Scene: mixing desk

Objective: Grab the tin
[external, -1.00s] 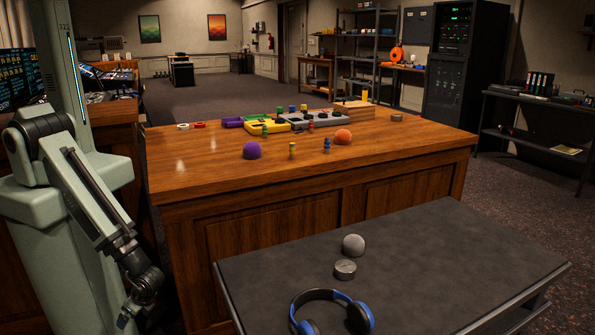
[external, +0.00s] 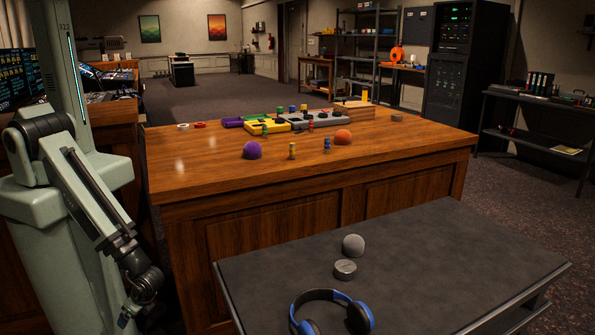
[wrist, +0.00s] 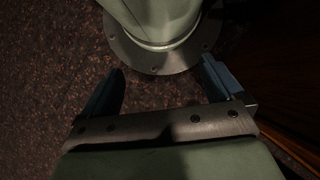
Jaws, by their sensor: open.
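A small round grey metal tin (external: 345,269) sits on the dark grey low table (external: 440,270) in the foreground of the external view. A similar flat round grey thing (external: 397,117) lies at the right end of the wooden desk; I cannot tell whether it is also a tin. My gripper (wrist: 160,82) is open and empty in the wrist view, its two dark fingers wide apart above the floor. In the external view my arm hangs down at the left, well apart from both round things. Neither round thing shows in the wrist view.
Behind the tin is a grey ball (external: 353,245), and in front are blue and black headphones (external: 332,312). The wooden desk (external: 215,180) holds a purple dome (external: 252,150), an orange ball (external: 343,137) and several small figures. The grey table's right side is clear.

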